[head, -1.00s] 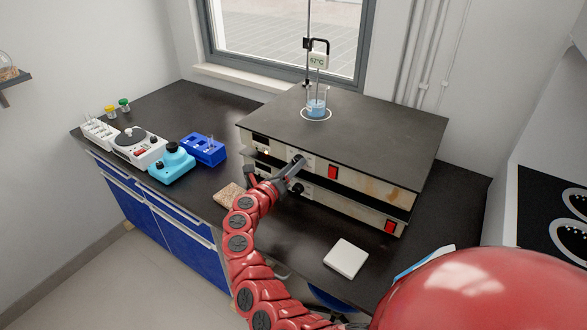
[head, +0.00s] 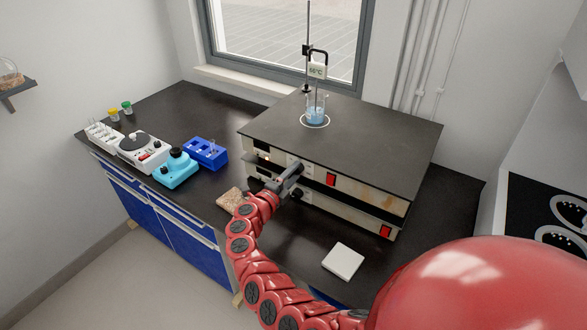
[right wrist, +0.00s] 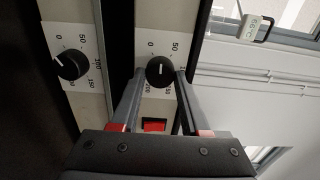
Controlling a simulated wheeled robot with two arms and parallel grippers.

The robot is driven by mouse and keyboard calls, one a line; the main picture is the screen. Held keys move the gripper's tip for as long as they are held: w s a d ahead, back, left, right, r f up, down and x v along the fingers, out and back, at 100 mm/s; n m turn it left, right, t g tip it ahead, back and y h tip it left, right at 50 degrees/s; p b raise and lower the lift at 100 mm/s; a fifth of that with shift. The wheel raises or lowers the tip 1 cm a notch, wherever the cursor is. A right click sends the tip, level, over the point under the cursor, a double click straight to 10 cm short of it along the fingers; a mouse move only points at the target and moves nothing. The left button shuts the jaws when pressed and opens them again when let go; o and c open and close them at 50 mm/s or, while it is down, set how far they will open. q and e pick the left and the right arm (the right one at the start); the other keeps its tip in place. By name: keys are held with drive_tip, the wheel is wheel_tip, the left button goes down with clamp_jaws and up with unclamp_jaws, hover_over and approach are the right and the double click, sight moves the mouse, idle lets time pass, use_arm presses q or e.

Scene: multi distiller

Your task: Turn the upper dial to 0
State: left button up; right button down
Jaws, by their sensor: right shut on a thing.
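The upper dial is a black round knob (right wrist: 160,71) with a white line, on a white scale plate with numbers including 0, 50 and 200. My right gripper (right wrist: 161,76) is shut on this dial, one finger on each side; where its line points is hard to read. In the head view my right gripper (head: 296,170) reaches the front of the upper heater (head: 365,192) and hides the dial. The lower dial (right wrist: 72,65) is a similar black knob on the lower heater, apart from the fingers; it also shows in the head view (head: 297,196). My left gripper is not in view.
A beaker of blue liquid (head: 316,115) stands on the upper heater under a thermometer display (head: 317,71). Red switches sit on the upper (head: 331,180) and lower (head: 385,231) heaters. A white square (head: 343,262) lies on the counter. A blue rack (head: 205,152) stands left.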

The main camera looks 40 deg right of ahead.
drive_tip(key=shift+n+p, duration=1.85)
drive_tip(key=shift+n, duration=1.05)
drive_tip(key=shift+c, duration=2)
unclamp_jaws()
drive_tip(key=shift+a, duration=0.1)
drive_tip(key=b+v, duration=0.3)
drive_tip(key=v, duration=1.4)
